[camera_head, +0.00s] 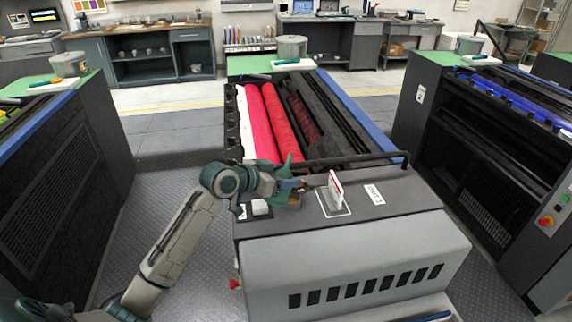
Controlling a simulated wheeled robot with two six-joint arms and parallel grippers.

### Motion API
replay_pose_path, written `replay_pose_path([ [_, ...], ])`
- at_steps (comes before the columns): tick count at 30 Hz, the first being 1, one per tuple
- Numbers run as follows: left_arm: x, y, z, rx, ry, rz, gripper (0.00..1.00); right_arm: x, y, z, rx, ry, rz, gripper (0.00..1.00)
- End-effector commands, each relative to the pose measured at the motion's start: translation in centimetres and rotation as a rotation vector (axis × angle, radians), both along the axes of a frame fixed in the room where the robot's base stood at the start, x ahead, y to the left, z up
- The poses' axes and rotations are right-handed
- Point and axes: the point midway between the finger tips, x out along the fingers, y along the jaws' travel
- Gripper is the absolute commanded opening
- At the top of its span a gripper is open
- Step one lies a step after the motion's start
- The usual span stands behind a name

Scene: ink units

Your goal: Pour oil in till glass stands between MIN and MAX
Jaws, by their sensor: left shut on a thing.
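My left gripper (288,187), teal and grey, is over the top of the front housing of the middle unit. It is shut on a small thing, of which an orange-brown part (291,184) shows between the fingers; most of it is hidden. A dark, thin part reaches right from there toward an upright white plate with a red edge (336,190). The plate stands on a light-bordered patch of the housing. I cannot make out a glass, MIN and MAX marks or an oil level. My right gripper is not in view.
The middle unit has pink-red rollers (268,120) behind a dark bar (350,160). Dark units (490,150) flank both sides; patterned floor lies between.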

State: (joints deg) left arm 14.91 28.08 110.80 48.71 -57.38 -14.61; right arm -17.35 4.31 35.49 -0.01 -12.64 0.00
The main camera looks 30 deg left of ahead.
Motion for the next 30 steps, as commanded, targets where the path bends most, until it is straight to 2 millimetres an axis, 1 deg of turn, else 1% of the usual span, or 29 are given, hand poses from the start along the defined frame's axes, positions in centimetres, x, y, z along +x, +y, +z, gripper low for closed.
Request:
replay_pose_path([
  [1,-0.1,0.0,0.4,0.009,0.021,0.0,0.2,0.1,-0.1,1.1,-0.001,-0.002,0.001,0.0],
  [10,-0.9,0.4,-0.7,0.077,0.163,0.001,0.2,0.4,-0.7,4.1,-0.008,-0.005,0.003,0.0],
  [21,-1.5,0.7,-1.5,0.148,0.307,0.0,0.2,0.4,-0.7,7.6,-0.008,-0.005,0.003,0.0],
  [24,-1.7,0.8,-1.8,0.168,0.347,0.0,0.2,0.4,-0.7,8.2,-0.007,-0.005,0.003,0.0],
  [27,-1.8,0.9,-2.5,0.192,0.396,-0.001,0.2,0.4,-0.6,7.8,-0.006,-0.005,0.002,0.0],
  [30,-2.0,1.0,-2.6,0.209,0.429,-0.001,0.2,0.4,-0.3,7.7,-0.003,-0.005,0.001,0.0],
])
